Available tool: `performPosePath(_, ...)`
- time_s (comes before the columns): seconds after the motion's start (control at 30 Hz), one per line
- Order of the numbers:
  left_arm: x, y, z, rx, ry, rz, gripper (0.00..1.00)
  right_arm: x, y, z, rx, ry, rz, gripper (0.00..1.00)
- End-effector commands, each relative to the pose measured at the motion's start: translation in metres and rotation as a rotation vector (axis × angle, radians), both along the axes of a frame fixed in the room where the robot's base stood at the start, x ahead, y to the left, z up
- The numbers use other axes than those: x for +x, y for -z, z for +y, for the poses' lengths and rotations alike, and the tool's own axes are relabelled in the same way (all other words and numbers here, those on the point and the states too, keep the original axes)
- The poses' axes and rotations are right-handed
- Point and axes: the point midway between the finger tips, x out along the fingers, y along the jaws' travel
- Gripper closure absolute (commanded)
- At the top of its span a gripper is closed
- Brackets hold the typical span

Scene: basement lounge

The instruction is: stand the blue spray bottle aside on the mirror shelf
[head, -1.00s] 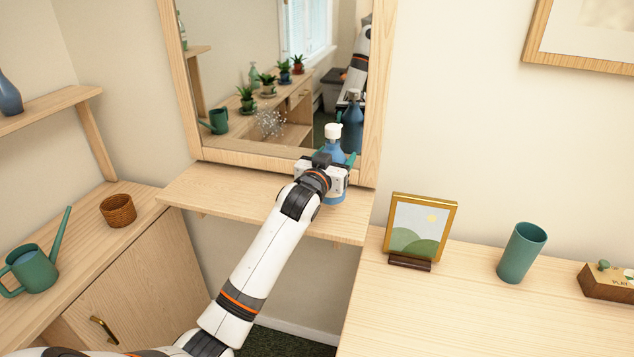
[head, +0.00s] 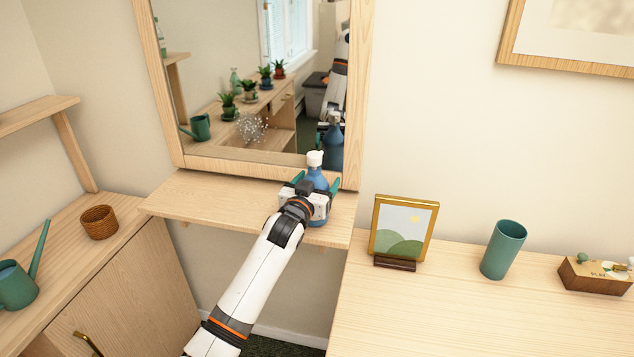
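The blue spray bottle (head: 319,178) with a white top stands upright on the right part of the wooden mirror shelf (head: 230,203), close to the mirror (head: 250,100). My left gripper (head: 317,183) is at the bottle from the front. Its teal fingers are spread on either side of the bottle, with what looks like a gap at the sides. The gripper body hides the bottle's middle; part of its blue base shows below. The mirror reflects the bottle and my arm. My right gripper is not in view.
The shelf's left part is bare. Right of it, a lower desk (head: 430,310) holds a gold-framed picture (head: 403,229), a teal cup (head: 503,249) and a wooden block (head: 594,277). At left are a brown basket (head: 99,222) and a green watering can (head: 17,286).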

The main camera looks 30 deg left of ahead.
Motion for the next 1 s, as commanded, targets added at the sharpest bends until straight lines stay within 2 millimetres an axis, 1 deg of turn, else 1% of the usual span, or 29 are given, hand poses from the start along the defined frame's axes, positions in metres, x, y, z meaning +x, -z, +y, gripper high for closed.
performPosePath(0.27,0.000,0.000,0.000,0.000,0.000,0.000,0.15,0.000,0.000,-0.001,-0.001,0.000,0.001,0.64)
performPosePath(0.37,0.000,-0.004,0.000,0.000,0.000,0.000,0.15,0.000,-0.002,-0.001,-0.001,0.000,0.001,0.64)
performPosePath(0.47,-0.007,-0.001,-0.001,0.000,0.000,0.002,0.15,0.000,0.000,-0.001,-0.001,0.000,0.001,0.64)
performPosePath(0.57,-0.021,-0.001,-0.003,0.000,0.001,0.001,0.15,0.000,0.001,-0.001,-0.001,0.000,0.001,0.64)
performPosePath(0.8,-0.068,-0.001,-0.008,0.000,0.001,0.001,0.15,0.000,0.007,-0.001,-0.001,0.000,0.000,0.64)
performPosePath(1.0,-0.101,-0.002,-0.012,0.000,0.000,0.001,0.15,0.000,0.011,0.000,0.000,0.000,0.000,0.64)
